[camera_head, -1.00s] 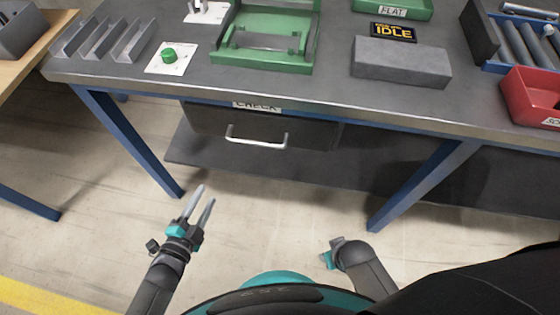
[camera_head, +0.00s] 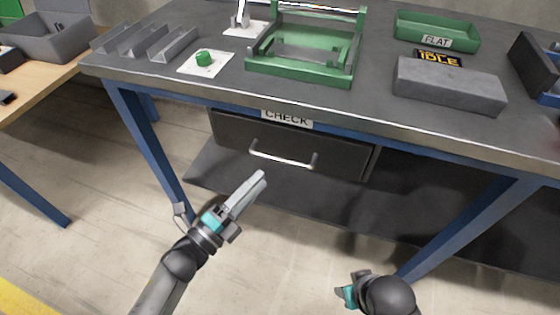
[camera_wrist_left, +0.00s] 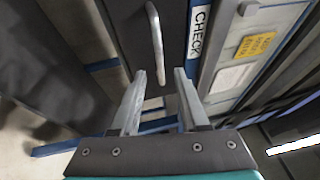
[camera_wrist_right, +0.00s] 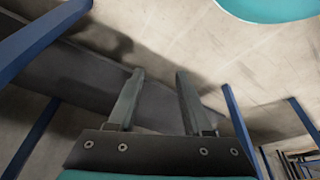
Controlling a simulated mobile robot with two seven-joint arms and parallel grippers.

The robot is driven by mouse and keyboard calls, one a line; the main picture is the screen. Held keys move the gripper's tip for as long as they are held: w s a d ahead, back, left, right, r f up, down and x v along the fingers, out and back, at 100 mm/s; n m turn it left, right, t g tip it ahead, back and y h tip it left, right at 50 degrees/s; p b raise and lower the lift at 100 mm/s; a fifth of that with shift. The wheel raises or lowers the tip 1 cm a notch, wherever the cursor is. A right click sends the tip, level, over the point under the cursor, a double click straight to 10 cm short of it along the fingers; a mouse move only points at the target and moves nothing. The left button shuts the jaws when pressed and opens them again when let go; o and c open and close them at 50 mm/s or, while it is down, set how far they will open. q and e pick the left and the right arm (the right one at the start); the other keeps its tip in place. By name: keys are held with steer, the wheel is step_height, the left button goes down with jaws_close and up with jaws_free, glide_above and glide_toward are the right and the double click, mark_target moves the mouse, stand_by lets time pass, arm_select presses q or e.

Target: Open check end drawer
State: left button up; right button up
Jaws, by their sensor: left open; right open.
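The check end drawer (camera_head: 234,130) is a dark grey drawer under the workbench, with a CHECK label (camera_head: 287,118) above it and a pale bar handle (camera_head: 284,161) on its front. It looks shut. My left gripper (camera_head: 254,188) is open and empty, below and in front of the handle, apart from it. In the left wrist view the handle (camera_wrist_left: 156,42) lies ahead, just beyond the open fingers (camera_wrist_left: 158,88). My right gripper (camera_head: 345,290) is low in front of the bench; its open, empty fingers show in the right wrist view (camera_wrist_right: 160,85).
The workbench top (camera_head: 365,105) carries a green fixture (camera_head: 298,70), a green button (camera_head: 205,58), a grey block (camera_head: 448,86) and a green FLAT tray (camera_head: 437,32). Blue bench legs (camera_head: 150,150) stand left and right. A dark lower shelf (camera_head: 215,172) lies under the drawer.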

mark_target(280, 158)
arm_select(q)
steer(key=shift+b+x, duration=0.7)
steer(key=shift+x, duration=3.4)
arm_select(e)
steer(key=shift+w+r+t, duration=0.15)
steer(key=shift+w+r, duration=0.05)
steer(key=shift+r, duration=0.7)
steer(key=shift+w+r+t, duration=0.15)
steer(key=shift+r, duration=0.7)
arm_select(q)
jaws_close()
